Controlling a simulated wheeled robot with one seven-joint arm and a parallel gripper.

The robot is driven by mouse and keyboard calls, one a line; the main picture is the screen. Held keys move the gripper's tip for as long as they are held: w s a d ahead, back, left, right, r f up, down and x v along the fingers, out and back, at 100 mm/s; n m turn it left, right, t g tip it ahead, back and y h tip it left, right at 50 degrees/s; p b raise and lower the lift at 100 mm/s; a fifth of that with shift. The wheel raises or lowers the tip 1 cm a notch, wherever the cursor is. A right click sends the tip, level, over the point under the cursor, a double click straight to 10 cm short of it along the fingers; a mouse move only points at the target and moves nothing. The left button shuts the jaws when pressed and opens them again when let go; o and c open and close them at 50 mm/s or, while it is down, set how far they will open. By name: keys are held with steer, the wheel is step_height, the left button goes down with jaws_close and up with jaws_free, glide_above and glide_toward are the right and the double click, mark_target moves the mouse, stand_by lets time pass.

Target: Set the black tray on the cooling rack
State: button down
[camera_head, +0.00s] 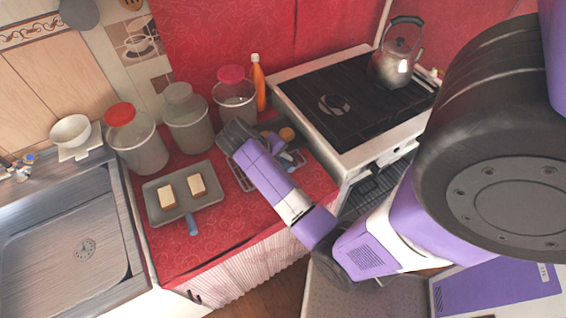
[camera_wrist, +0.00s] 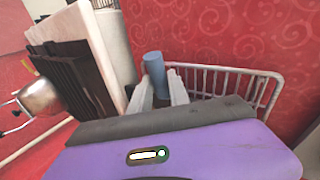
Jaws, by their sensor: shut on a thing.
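In the wrist view the rack (camera_wrist: 245,72) is behind and right of my fingers. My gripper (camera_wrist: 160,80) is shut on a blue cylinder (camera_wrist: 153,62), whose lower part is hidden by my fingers. My gripper is over the rack, apart from the tray with slices. What the cylinder belongs to cannot be told.
Several lidded jars (camera_head: 137,145) line the back, with an orange bottle (camera_head: 258,80). The stove (camera_head: 330,95) with a kettle (camera_head: 392,66) is to the right. The sink (camera_head: 70,245) is left. A small orange round thing (camera_head: 287,134) is beside my gripper. Cloth before the tray is clear.

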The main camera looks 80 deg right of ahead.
steer(key=shift+f, duration=0.65)
steer(key=c, duration=1.2)
jaws_free()
steer(key=shift+c, duration=0.2)
steer(key=p+v, duration=0.2)
steer(key=v, duration=0.9)
steer(key=shift+a+r, duration=0.2)
steer(key=shift+r, duration=0.15)
steer(key=shift+w+p, duration=0.1)
steer(key=shift+p, duration=0.2)
